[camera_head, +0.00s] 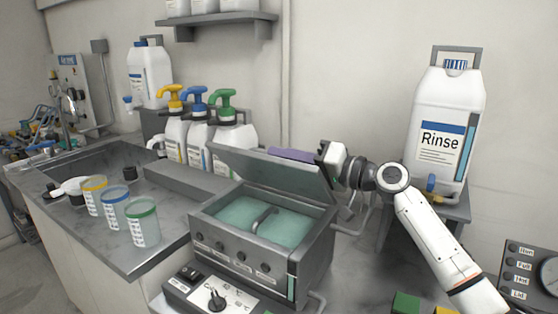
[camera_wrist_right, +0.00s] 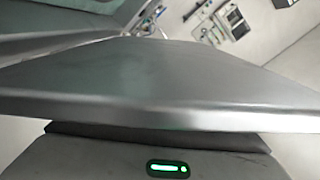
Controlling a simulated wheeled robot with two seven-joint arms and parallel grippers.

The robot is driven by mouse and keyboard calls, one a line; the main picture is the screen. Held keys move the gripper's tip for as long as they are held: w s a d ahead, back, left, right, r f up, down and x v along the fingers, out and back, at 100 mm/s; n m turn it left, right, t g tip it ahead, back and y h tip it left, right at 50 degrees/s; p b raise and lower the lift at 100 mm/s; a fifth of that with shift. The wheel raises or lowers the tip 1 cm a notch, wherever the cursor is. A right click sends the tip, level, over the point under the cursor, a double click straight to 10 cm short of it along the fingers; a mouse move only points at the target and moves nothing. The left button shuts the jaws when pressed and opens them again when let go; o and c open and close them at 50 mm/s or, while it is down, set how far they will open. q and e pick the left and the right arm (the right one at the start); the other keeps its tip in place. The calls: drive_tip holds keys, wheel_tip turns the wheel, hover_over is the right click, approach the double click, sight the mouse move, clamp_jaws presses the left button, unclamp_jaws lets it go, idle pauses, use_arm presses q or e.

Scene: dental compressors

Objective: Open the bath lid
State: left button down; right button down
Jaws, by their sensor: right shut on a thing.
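The bath (camera_head: 262,240) is a grey metal box with teal liquid and a curved handle inside, at the middle of the head view. Its grey lid (camera_head: 270,172) stands raised and tilted up at the back of the box, so the inside is exposed. My right gripper (camera_head: 327,160) is at the lid's upper right corner and is shut on the lid. In the right wrist view the lid's metal panel (camera_wrist_right: 160,85) fills the middle, its edge close against the gripper body. The fingertips are hidden there. My left gripper is not in view.
A control box with a knob (camera_head: 212,298) sits in front of the bath. Pump bottles (camera_head: 205,140) and marked cups (camera_head: 143,222) stand to the left on the counter. A large Rinse jug (camera_head: 446,130) stands on a stand at right, behind my right arm. A shelf (camera_head: 218,27) hangs above.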

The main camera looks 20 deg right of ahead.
drive_tip(key=w+d+f+m+p, duration=0.1)
drive_tip(key=w+d+m+p, duration=0.1)
drive_tip(key=w+d+m, duration=0.2)
drive_tip(key=shift+w+d+m, duration=0.4)
drive_tip(key=shift+d+m, duration=0.25)
drive_tip(key=shift+m, duration=1.25)
drive_tip(key=shift+f, duration=0.15)
drive_tip(key=c, duration=1.8)
unclamp_jaws()
drive_tip(key=shift+r, duration=0.2)
